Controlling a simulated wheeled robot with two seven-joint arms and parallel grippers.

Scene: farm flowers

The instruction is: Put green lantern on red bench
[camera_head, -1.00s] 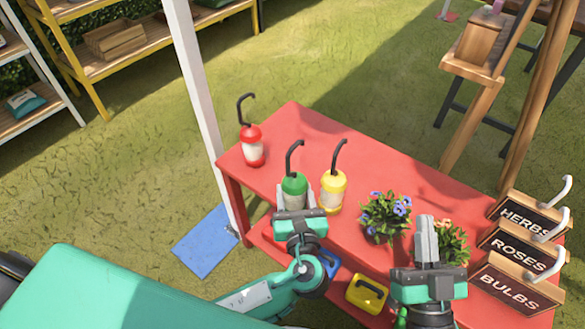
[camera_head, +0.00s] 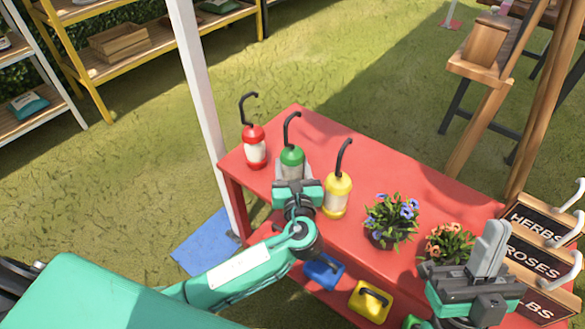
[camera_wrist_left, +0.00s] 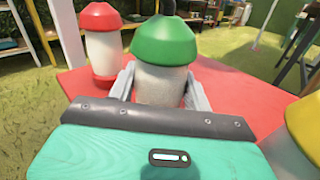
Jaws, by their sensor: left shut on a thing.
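The green lantern (camera_head: 291,158) has a green cap, a pale body and a black hook. My left gripper (camera_head: 294,178) is shut on its body, with a finger on each side; this also shows in the left wrist view (camera_wrist_left: 165,85). The lantern is upright over the red bench (camera_head: 385,165), between the red and yellow lanterns. Its base is hidden by the gripper, so I cannot tell whether it touches the top. My right gripper (camera_head: 490,248) is at the lower right; its fingers look together and empty.
On the bench top stand a red lantern (camera_head: 254,148), a yellow lantern (camera_head: 337,194), purple flowers (camera_head: 390,218), orange flowers (camera_head: 448,243) and sign crates (camera_head: 535,230). Blue (camera_head: 323,270) and yellow (camera_head: 370,300) items sit below. A white post (camera_head: 205,110) rises at the left.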

